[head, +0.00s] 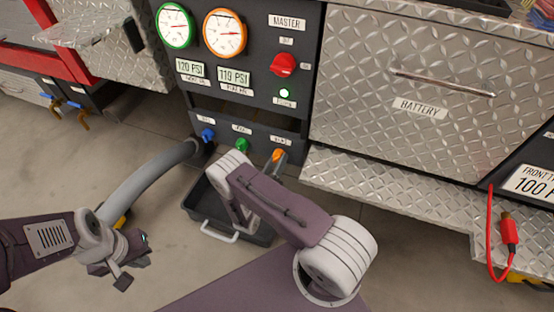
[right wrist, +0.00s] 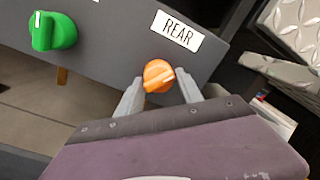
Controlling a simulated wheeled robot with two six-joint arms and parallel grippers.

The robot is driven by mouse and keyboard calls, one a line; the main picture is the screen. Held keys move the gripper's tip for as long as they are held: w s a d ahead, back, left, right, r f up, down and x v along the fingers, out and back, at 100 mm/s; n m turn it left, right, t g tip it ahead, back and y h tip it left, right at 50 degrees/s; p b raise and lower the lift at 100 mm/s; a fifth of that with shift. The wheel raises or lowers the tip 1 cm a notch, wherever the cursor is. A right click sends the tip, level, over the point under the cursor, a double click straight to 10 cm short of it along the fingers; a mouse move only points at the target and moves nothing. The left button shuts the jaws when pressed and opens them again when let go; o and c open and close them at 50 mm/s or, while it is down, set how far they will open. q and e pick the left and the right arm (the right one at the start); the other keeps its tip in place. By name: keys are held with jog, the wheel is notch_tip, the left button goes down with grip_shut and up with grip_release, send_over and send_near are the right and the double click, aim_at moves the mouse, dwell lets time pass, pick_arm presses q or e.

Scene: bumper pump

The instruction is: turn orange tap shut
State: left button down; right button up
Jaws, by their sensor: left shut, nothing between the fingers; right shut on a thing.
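The orange tap (head: 278,155) is the rightmost of three taps on the dark lower panel. In the right wrist view the orange tap (right wrist: 157,74) sits below the "REAR" label, with a pale line across its face that slopes slightly up to the right. My right gripper (right wrist: 160,92) has one finger on each side of the orange tap and is shut on it. In the head view my right arm hides most of that gripper. My left gripper (head: 128,268) is shut and empty over the floor at lower left, well away from the panel.
A green tap (head: 241,145) and a blue tap (head: 207,134) sit left of the orange one. A grey hose (head: 145,185) runs left from the panel. A black tray (head: 199,212) stands on the floor below. A diamond-plate step (head: 400,200) juts out at right.

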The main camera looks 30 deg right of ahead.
jog(key=n+p, duration=0.1)
jog(key=n, duration=0.3)
jog(key=shift+a+n+t, duration=0.1)
jog(key=shift+n+t, duration=0.2)
jog(key=shift+n, duration=1.5)
jog(key=shift+y, duration=0.3)
jog(key=o, duration=1.3)
jog(key=shift+f, duration=0.1)
jog(key=p+v, duration=0.4)
jog(key=v, duration=0.5)
jog(key=shift+s+f, duration=0.1)
